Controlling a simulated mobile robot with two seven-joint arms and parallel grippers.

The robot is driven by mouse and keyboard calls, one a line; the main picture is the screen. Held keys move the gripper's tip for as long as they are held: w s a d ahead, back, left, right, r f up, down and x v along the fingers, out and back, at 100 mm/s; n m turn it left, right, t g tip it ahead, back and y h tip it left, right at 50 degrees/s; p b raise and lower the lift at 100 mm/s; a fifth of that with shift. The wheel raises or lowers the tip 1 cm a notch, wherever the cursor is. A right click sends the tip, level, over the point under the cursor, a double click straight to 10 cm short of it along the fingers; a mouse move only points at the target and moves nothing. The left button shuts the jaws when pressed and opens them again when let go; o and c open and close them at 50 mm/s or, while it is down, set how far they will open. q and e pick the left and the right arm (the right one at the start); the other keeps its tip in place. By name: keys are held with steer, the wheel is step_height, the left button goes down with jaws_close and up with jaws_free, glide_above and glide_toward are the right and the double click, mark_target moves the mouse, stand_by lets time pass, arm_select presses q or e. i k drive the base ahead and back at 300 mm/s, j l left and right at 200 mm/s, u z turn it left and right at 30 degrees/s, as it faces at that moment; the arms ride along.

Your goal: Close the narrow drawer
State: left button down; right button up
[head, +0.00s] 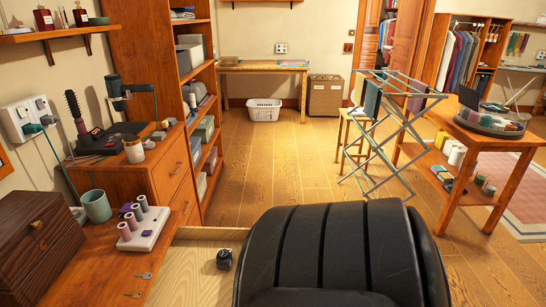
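An open drawer (185,278) with a pale wood interior juts out to the right from under the wooden desk (105,262) at the lower left. A small dark object (224,259) lies inside it near its right side. The drawer's near part is cut off by the bottom edge of the picture, and its right end meets the outline of a black padded chair (335,245), so its front is hidden. I cannot tell whether chair and drawer touch. Neither of my grippers is in view.
On the desk are a spool rack (145,228), a mug (96,206), keys (136,294) and a dark wooden box (35,240). A cabinet (172,170) with shut drawers stands behind. A drying rack (390,130) and table (485,137) stand right. The middle floor is clear.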

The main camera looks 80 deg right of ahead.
mark_target(189, 275)
steer(key=k+z, duration=0.15)
steer(key=z, duration=0.35)
steer(key=k+l+z, duration=0.1)
steer(key=z, duration=1.4)
